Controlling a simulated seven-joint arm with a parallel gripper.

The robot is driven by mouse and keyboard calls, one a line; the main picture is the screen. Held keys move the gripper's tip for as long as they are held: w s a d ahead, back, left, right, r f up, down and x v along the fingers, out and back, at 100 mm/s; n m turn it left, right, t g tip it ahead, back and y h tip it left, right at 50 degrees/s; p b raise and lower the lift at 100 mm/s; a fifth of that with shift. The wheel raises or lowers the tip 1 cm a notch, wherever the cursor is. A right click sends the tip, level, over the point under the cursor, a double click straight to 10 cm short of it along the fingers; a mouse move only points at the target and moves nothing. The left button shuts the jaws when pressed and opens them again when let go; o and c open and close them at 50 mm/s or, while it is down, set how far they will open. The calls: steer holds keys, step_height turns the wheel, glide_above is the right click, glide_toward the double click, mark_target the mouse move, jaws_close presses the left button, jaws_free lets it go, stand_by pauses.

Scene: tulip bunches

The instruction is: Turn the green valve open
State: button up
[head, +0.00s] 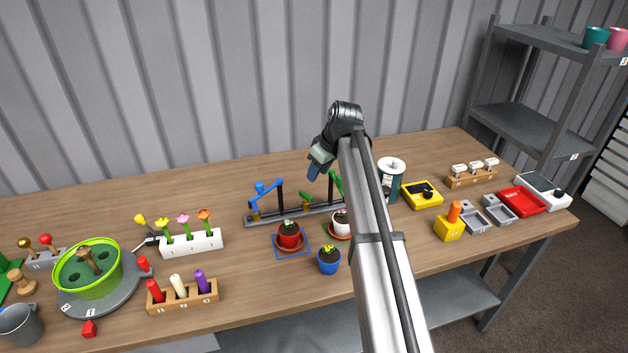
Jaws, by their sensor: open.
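A grey rail (285,217) on the table carries a blue set of pipe and handle parts (264,188) at its left and green parts toward its right. A small green handle (306,195) sits over a brass-coloured base (307,206) on the rail; I take this as the green valve. A taller green piece (336,184) stands to its right, partly hidden by my arm. My gripper (314,173) hangs above the rail, a little above and right of the green handle, apart from it in the picture. Its fingers are small and dark here, and nothing shows between them.
Potted plants, a red one (289,236) and a blue one (328,262), stand in front of the rail. A white flower holder (190,243) is at the left. A grey-blue canister (390,182) and yellow box (421,194) stand right of my arm. The corrugated wall is behind.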

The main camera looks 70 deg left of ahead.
steer(key=shift+v, duration=1.35)
